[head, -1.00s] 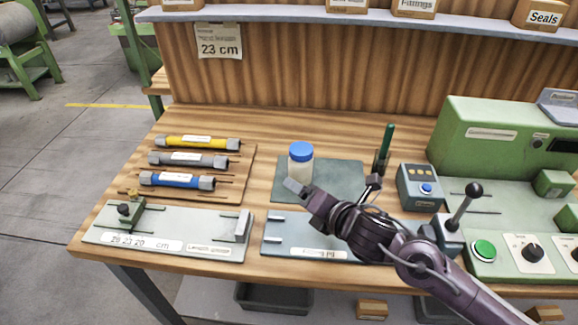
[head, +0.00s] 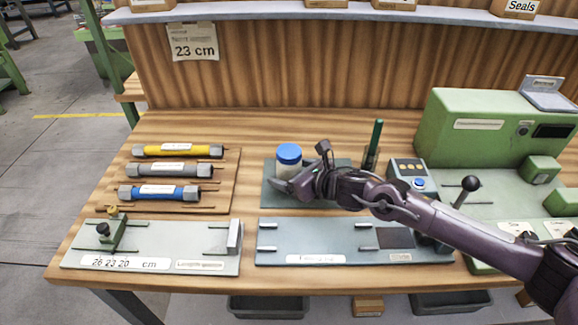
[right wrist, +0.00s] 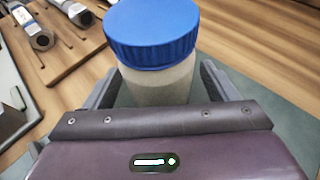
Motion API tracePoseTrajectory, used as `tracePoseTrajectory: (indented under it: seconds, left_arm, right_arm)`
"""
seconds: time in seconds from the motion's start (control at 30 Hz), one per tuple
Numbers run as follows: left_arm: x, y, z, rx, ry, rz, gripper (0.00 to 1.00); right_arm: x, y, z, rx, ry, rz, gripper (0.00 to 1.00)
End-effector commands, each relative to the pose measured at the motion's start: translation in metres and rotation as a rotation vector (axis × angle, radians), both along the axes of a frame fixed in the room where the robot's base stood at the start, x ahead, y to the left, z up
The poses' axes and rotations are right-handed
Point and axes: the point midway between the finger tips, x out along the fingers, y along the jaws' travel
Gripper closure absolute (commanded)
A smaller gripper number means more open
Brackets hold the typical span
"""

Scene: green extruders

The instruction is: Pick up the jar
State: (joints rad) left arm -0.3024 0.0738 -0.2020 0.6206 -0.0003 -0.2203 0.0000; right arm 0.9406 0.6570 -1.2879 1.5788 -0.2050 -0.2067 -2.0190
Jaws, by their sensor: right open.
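The jar (head: 288,161) has a blue lid and a pale body, and stands upright on a dark grey-green mat (head: 341,164) in the head view. In the right wrist view the jar (right wrist: 152,50) fills the upper middle. My right gripper (head: 300,173) is open, with one finger to each side of the jar's body. The fingers (right wrist: 156,92) stand apart from the body, with a gap showing at least on the right side. The jar's lower part is hidden behind the gripper. My left gripper is not in view.
A wooden board (head: 228,176) with yellow, grey and blue tubes lies to the left. A length gauge (head: 150,262) and a grey fitting plate (head: 320,246) lie in front. A green pen-like tool (head: 375,138), a small button box (head: 412,178) and a green machine (head: 480,130) stand to the right.

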Motion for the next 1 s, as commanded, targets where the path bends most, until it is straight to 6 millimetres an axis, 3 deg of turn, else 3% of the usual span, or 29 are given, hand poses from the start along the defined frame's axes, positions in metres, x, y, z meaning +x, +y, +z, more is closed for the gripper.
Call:
tracePoseTrajectory:
  seconds: [0.37,0.8,1.0]
  left_arm:
    - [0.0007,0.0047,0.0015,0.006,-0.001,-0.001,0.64]
    - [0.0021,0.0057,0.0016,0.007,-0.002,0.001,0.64]
    - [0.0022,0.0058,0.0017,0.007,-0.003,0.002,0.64]
  right_arm:
    - [0.0073,0.0074,-0.0050,0.000,0.000,-0.001,0.20]
    - [0.0071,0.0071,-0.0050,0.000,0.001,-0.001,0.78]
    - [0.0077,0.0074,-0.0030,0.003,-0.002,-0.001,0.80]
